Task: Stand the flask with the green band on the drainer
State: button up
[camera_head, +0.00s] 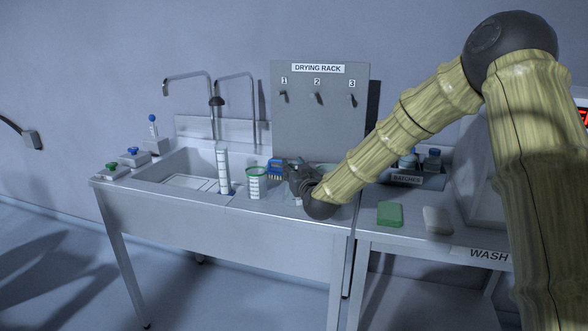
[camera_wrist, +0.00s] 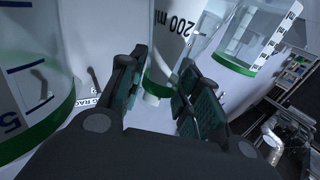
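My gripper (camera_head: 296,172) is low over the steel counter in front of the drying rack board (camera_head: 320,120). In the wrist view my gripper (camera_wrist: 160,80) has its two fingers apart. A clear flask (camera_wrist: 178,35) marked "200 ml", with a green band near its narrow end, shows between and beyond the fingertips. I see no clear contact with it. In the head view my gripper and arm largely hide this spot. A clear beaker with a green rim (camera_head: 256,184) stands just left of my gripper. Parts of green-rimmed vessels also fill the wrist view's left (camera_wrist: 30,85) and right (camera_wrist: 250,40).
A tall white graduated cylinder (camera_head: 223,170) stands by the sink (camera_head: 185,172). A blue brush (camera_head: 275,169) lies close to my gripper. A green block (camera_head: 390,214) and a pale block (camera_head: 437,220) lie on the right-hand table. Several blue-capped bottles stand behind my arm.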

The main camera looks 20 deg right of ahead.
jog(key=shift+o, duration=1.4)
jog(key=shift+s+r, duration=0.1)
jog(key=shift+r, duration=0.05)
jog(key=s, duration=1.2)
jog(key=shift+b, duration=0.45)
